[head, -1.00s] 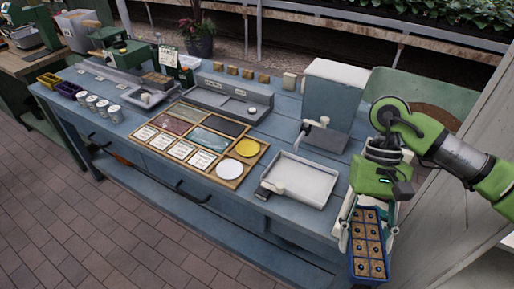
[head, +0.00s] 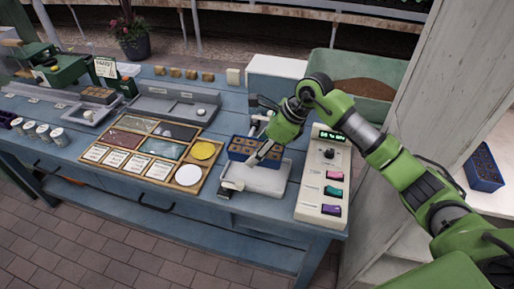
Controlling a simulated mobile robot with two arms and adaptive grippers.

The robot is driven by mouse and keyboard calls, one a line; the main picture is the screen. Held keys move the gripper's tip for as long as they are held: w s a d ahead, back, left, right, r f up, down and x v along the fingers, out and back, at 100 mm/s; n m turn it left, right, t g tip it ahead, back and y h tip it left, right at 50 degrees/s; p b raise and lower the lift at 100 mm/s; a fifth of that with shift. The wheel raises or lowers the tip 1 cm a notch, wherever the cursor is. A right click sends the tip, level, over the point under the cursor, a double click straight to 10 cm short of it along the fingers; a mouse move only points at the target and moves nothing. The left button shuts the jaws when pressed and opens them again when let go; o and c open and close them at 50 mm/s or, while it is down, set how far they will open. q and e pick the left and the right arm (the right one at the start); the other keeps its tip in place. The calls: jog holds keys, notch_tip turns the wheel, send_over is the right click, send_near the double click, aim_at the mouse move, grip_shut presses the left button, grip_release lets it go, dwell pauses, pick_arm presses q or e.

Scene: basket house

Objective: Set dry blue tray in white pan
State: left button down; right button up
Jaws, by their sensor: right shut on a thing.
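My right gripper (head: 263,151) is shut on a blue tray (head: 234,155) with several brown soil-filled cells. It holds the tray over the back part of the white pan (head: 262,184), near a small tap. I cannot tell whether the tray touches the pan floor. The front of the pan is bare. A second blue tray (head: 484,173) with brown cells lies on a pale surface at the far right. My left gripper is not in view.
A control box (head: 322,180) with a green display and coloured buttons stands right of the pan. A wooden board (head: 211,165) with coloured panels and discs lies left. A green bin of soil (head: 340,66) is behind. The white post (head: 428,90) stands right.

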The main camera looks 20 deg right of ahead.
jog(key=shift+f+b, duration=1.7)
jog(key=shift+f, duration=1.4)
jog(key=shift+f+b, duration=0.55)
jog(key=shift+f+b, duration=0.55)
jog(key=shift+f, duration=0.05)
jog(key=shift+c, duration=0.2)
jog(key=o, duration=1.3)
jog(key=o, duration=0.4)
jog(key=shift+f, duration=0.1)
jog(key=shift+o, duration=0.2)
